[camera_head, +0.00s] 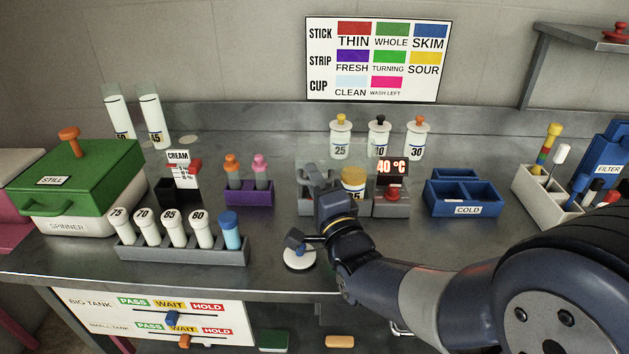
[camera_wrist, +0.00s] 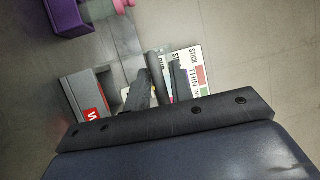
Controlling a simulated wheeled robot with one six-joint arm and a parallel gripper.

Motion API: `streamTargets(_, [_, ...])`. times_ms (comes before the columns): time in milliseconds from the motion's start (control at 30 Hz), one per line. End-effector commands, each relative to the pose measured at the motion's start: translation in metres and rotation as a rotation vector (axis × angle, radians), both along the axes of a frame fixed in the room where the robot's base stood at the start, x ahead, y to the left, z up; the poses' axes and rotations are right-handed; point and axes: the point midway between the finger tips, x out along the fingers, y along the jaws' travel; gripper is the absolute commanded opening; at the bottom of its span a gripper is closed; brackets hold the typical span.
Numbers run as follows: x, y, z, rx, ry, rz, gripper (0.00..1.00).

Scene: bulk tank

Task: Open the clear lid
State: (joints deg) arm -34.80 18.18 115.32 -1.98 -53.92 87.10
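A grey warm bath (camera_head: 308,206) stands at the middle of the bench, partly hidden behind my gripper. A faint see-through pane, seemingly the clear lid (camera_head: 342,169), shows over it, but its edges and handle are hard to make out. A yellow-topped jar (camera_head: 354,180) shows at the bath's right part. My gripper (camera_head: 318,174) is over the bath's left part with its fingers apart.
A red 40 °C display (camera_head: 391,168) stands right of the bath. A purple rack (camera_head: 249,197) is to its left and a blue COLD tray (camera_head: 462,197) to its right. Several bottles stand behind. A white round stand (camera_head: 299,260) with a blue top sits in front, close to my wrist.

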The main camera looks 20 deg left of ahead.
Motion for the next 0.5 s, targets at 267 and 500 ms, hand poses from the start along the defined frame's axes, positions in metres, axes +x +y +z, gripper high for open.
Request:
streamTargets(267, [-0.0001,-0.0002,0.0001,0.000,0.000,0.000,0.00])
streamTargets(500, [-0.0001,-0.0002,0.0000,0.000,0.000,0.000,0.00])
